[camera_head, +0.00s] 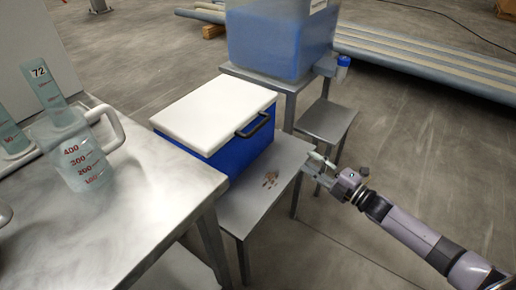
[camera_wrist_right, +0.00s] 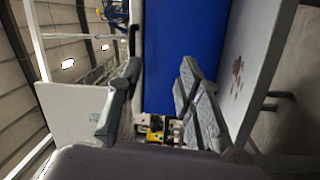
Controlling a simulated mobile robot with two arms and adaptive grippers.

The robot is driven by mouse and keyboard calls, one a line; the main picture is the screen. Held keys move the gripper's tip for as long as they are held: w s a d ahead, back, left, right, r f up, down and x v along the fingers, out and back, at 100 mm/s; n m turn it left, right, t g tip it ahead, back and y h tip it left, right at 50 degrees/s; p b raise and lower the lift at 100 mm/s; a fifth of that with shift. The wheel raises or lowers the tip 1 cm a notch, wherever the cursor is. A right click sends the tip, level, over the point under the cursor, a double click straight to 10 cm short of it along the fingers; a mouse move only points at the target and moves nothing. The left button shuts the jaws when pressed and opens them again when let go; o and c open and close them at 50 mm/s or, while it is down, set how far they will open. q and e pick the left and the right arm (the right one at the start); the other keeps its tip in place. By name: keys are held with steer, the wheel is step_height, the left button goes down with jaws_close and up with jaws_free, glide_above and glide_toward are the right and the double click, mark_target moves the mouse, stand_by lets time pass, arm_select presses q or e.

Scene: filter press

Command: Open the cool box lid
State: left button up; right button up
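The cool box (camera_head: 238,155) is blue with a flat white lid (camera_head: 215,112), and the lid lies closed on top. A dark handle (camera_head: 252,125) sits on the lid's right-hand edge. The box stands on a low grey metal table. My right gripper (camera_head: 318,160) is to the right of the box, apart from the handle. In the right wrist view my right gripper (camera_wrist_right: 160,95) has its fingers spread with nothing between them. The blue box wall (camera_wrist_right: 185,50) shows beyond them, with the lid's pale edge and the dark handle (camera_wrist_right: 132,42) at its left.
The low table (camera_head: 240,212) has brown spots in front of the box. A steel bench (camera_head: 110,225) with a measuring jug (camera_head: 80,160) stands at left. A blue tank (camera_head: 275,45) stands behind the box.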

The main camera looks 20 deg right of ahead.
mark_target(258, 125)
arm_select(q)
steer(key=w+d+r+t+h+b, duration=0.1)
steer(key=w+d+r+t+b, duration=0.2)
steer(key=w+r+t, duration=0.3)
steer(key=shift+w+r+t+h+b, duration=0.4)
steer(key=shift+w+r, duration=0.55)
steer(key=shift+r, duration=0.85)
arm_select(e)
steer(key=shift+w+a+r+n+g+y, duration=0.1)
steer(key=shift+w+a+r+n+y, duration=0.8)
steer(key=shift+w+a, duration=1.3)
steer(key=shift+w+a+r+n+g+y, duration=0.1)
steer(key=shift+w+a+r+n+y, duration=0.3)
steer(key=shift+w+a+r, duration=1.4)
steer(key=shift+w+a+r+n+g+y, duration=0.1)
steer(key=shift+w+a+r+n+y, duration=0.55)
steer(key=shift+w+a, duration=1.85)
steer(key=shift+s+a+r, duration=0.1)
steer(key=shift+r, duration=0.05)
steer(key=shift+c, duration=0.5)
jaws_close()
